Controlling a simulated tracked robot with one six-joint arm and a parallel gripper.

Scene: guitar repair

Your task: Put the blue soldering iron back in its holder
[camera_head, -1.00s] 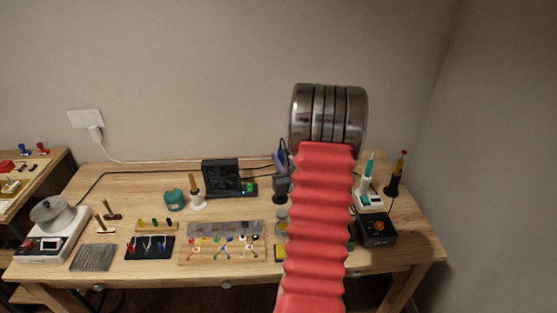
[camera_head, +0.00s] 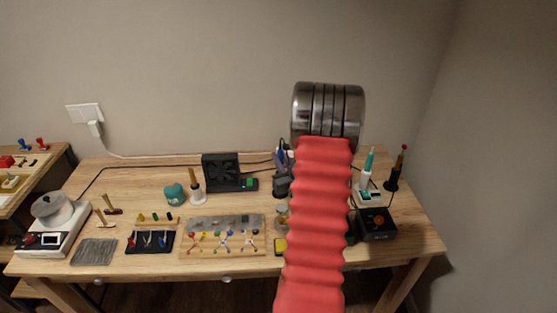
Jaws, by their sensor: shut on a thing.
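A slim blue, upright-looking thing, likely the blue soldering iron (camera_head: 281,149), shows just left of my arm at the back of the bench. A dark stand, likely its holder (camera_head: 282,186), is directly below it. I cannot tell whether the iron is seated in the stand or held above it. My raised red arm and its metal end hide the area just to the right. My gripper is hidden behind my arm, so its hold on the iron does not show.
A teal iron stands in a white holder (camera_head: 369,194) at the right, near a red-and-yellow tool in a black stand (camera_head: 392,184). A black box (camera_head: 376,224) is in front. A black fan unit (camera_head: 221,172) stands left of the iron. Bare wood (camera_head: 140,185) shows at back left.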

